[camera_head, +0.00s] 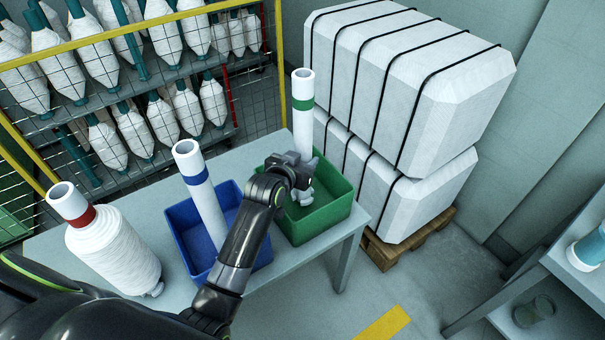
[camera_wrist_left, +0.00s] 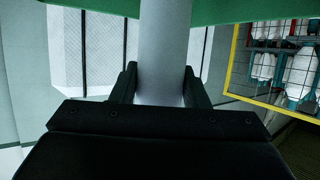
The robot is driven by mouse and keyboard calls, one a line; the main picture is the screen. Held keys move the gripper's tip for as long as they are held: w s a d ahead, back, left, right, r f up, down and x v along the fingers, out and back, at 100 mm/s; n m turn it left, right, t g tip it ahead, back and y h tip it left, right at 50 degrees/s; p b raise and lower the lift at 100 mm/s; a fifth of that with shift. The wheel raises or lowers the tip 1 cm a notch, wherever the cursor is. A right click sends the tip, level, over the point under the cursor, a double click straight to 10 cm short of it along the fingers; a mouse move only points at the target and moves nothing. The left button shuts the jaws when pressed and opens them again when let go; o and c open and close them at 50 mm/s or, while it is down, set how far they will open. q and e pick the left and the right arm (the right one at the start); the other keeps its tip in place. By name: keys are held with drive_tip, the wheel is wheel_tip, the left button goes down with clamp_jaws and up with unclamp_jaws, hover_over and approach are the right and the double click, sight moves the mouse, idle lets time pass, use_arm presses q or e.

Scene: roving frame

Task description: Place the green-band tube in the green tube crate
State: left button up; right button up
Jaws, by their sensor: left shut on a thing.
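The green-band tube (camera_head: 301,125), white with a green ring near its top, stands almost upright at the back of the green tube crate (camera_head: 322,222). My left gripper (camera_head: 300,182) is shut on the tube low down, over the crate's opening. The left wrist view shows the tube (camera_wrist_left: 165,50) between the two fingers (camera_wrist_left: 160,90), with the green crate (camera_wrist_left: 250,10) across the top. The tube's lower end is hidden behind my gripper in the head view, so I cannot tell whether it touches the crate floor. My right gripper is not in view.
A blue crate (camera_head: 181,224) with a blue-band tube (camera_head: 204,200) and a red-band tube (camera_head: 70,205) on a wound white bobbin (camera_head: 115,255) share the table (camera_head: 140,195). Strapped white bales (camera_head: 400,80) stand right of it. A caged bobbin rack (camera_head: 130,90) is behind.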

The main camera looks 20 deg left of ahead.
use_arm(q)
wheel_tip(320, 180, down, 4)
drive_tip(key=shift+r, duration=0.15)
drive_tip(key=o, duration=1.1)
drive_tip(key=shift+f, duration=0.2)
drive_tip(key=shift+r, duration=0.1)
drive_tip(key=v, duration=1.2)
